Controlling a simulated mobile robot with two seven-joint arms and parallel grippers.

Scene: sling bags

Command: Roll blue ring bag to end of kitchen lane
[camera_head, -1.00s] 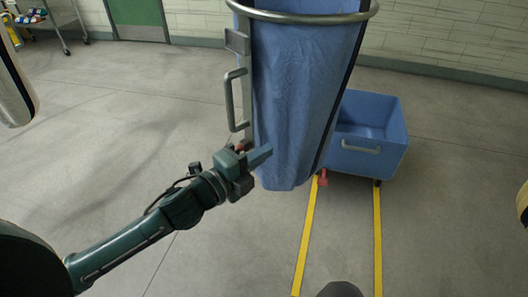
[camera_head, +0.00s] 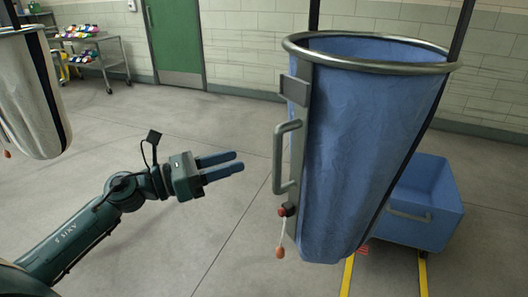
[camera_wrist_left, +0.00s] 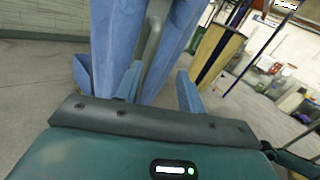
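The blue ring bag (camera_head: 365,150) hangs from a metal ring in the right half of the head view. A grey handle (camera_head: 284,157) runs down its left side, with a red knob and a cord with an orange end below it. My left gripper (camera_head: 238,163) is open and empty, left of the handle and apart from it. In the left wrist view the handle (camera_wrist_left: 152,45) stands beyond the gap between the fingers (camera_wrist_left: 158,88), with blue cloth around it. My right gripper is out of view. Yellow lane lines (camera_head: 347,275) show on the floor under the bag.
A blue wheeled bin (camera_head: 430,195) stands behind the bag, at its right. A pale bag (camera_head: 35,95) hangs at the left edge. A shelf cart (camera_head: 92,60) and a green door (camera_head: 173,40) are at the back. The floor at left centre is clear.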

